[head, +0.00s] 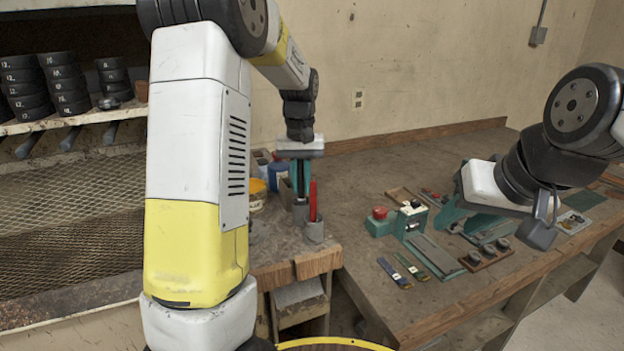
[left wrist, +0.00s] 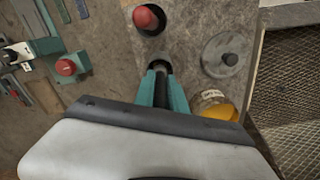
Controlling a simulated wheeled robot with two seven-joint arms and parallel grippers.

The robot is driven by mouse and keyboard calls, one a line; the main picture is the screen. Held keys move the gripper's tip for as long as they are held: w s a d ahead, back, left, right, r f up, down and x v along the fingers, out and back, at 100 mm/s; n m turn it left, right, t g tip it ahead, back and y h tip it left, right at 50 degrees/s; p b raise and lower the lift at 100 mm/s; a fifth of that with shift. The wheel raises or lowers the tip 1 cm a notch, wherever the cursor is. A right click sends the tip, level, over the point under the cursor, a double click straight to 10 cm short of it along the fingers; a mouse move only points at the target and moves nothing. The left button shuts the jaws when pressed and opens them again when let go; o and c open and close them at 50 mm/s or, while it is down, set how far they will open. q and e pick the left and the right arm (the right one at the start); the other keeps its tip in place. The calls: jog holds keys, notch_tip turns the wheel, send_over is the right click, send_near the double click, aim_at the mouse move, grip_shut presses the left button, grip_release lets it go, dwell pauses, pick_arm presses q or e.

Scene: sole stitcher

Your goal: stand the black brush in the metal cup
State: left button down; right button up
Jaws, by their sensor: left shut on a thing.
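My left gripper (head: 300,194) points down over the bench corner, its teal fingers shut on the black brush (left wrist: 161,86). The brush is upright and largely hidden between the fingers. My right gripper (head: 468,217) is open and empty over the right bench.
A jar with yellow contents (left wrist: 216,106) and a round grey lid-like disc (left wrist: 222,56) are close to the left gripper. A blue can (head: 277,177) stands behind. A red-buttoned teal box (head: 380,222) and several tools lie on the right bench.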

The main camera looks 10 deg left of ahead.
pick_arm(q)
jog(key=c, duration=1.3)
grip_release()
notch_tip(320, 180, up, 8)
jog(key=shift+f, duration=0.15)
